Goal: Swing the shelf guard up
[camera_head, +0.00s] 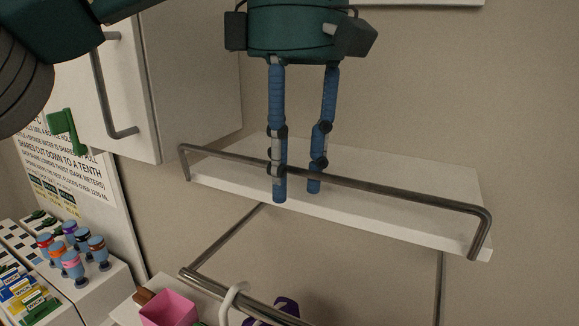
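The shelf guard is a dark metal rail (400,192) with a bent leg at each end. It runs along the front of a white wall shelf (430,172), and its right leg meets the shelf's front right corner. My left gripper (297,190) points down over the left-middle part of the rail, with two blue fingers apart. The left finger passes in front of the rail, and the rail seems to cross in front of the right finger. I cannot tell whether either finger touches it. My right gripper is not in view.
A white cabinet (195,80) with a bar handle (108,85) stands left of the shelf. Below are another metal rail (215,289) with a white hook (226,300), a pink container (168,309) and several small bottles (72,264). The shelf's right part is bare.

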